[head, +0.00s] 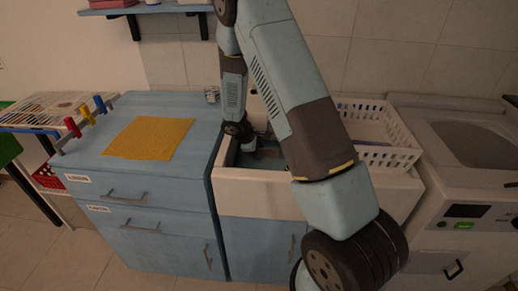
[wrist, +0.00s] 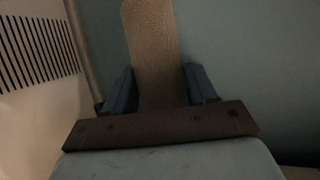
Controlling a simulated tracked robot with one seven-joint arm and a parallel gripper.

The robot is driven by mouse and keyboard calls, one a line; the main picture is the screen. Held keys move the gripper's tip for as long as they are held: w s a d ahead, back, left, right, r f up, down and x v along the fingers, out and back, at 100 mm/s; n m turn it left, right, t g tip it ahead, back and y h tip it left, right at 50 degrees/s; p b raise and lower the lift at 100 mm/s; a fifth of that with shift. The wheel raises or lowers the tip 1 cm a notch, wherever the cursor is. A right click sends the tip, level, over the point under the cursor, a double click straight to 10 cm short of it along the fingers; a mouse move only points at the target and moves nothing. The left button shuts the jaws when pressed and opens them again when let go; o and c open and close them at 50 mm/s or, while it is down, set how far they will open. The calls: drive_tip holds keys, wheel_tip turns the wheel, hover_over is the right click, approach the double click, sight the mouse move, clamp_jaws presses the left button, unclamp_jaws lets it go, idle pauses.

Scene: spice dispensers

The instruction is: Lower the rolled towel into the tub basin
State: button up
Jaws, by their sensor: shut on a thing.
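The tub basin (head: 258,184) is a pale sink set in the blue cabinet, with a bluish interior. My arm reaches down over it, and its end is inside the basin, low and mostly hidden by the rim and my own arm in the head view. In the wrist view my gripper (wrist: 160,84) has its two dark blue fingers on either side of a tan, textured, elongated thing, the rolled towel (wrist: 153,38). It is shut on the towel, which points away from the palm. The towel is not clear in the head view, and whether it touches the basin floor cannot be told.
A white perforated basket (head: 385,123) stands at the basin's right side. A yellow cloth (head: 150,138) lies on the blue counter (head: 103,112) to the left. A white appliance (head: 462,150) is at the right. A ribbed pale surface (wrist: 40,48) is close at left in the wrist view.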

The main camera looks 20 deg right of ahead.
drive_tip(key=shift+f, duration=0.3)
drive_tip(key=o, duration=1.2)
drive_tip(key=shift+r, duration=0.5)
wheel_tip(320, 180, up, 2)
drive_tip(key=shift+a+r, duration=0.1)
drive_tip(key=shift+r, duration=0.1)
drive_tip(key=s+r, duration=0.9)
drive_tip(key=s, duration=0.5)
drive_tip(key=shift+r, duration=0.25)
drive_tip(key=shift+r, duration=0.1)
